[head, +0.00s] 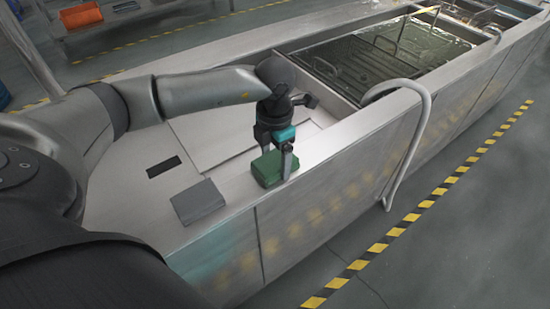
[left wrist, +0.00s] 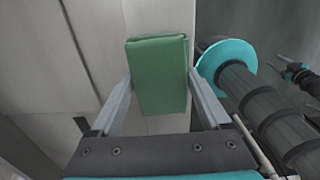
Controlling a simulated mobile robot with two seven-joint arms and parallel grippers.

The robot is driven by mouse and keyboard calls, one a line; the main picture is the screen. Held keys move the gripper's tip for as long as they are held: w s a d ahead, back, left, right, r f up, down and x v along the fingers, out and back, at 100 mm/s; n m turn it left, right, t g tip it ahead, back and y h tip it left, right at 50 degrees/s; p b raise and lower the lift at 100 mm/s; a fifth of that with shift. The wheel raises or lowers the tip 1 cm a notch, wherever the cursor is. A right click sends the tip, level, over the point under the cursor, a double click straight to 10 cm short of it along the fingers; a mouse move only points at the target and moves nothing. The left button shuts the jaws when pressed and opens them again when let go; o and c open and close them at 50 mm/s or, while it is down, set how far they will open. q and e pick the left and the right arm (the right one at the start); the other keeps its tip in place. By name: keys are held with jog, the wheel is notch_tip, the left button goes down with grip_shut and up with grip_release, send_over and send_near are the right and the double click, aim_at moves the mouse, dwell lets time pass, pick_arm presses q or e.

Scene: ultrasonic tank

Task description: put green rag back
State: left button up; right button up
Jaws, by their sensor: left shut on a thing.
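The green rag (head: 268,170) is a folded block at the front rim of the tank's steel top (head: 130,200). My left gripper (head: 284,158) comes down from above and is shut on the rag. In the left wrist view the rag (left wrist: 158,85) sits between the two grey fingers of the gripper (left wrist: 158,76). Whether the rag's underside touches the steel cannot be told.
A flat grey square (head: 199,202) lies on the steel top left of the rag. A dark slot (head: 164,167) is behind it. The open tank bath (head: 385,55) lies farther back. A curved pale pipe (head: 423,120) rises over the front side.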

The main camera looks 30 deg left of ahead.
aim_at(276, 160)
pick_arm(q)
jog(key=o, duration=1)
jog(key=shift+f, duration=0.1)
jog(key=shift+r, duration=0.35)
notch_tip(276, 160, up, 12)
jog(key=shift+f+p, duration=0.15)
jog(key=shift+p, duration=0.8)
jog(key=shift+d+f, duration=0.1)
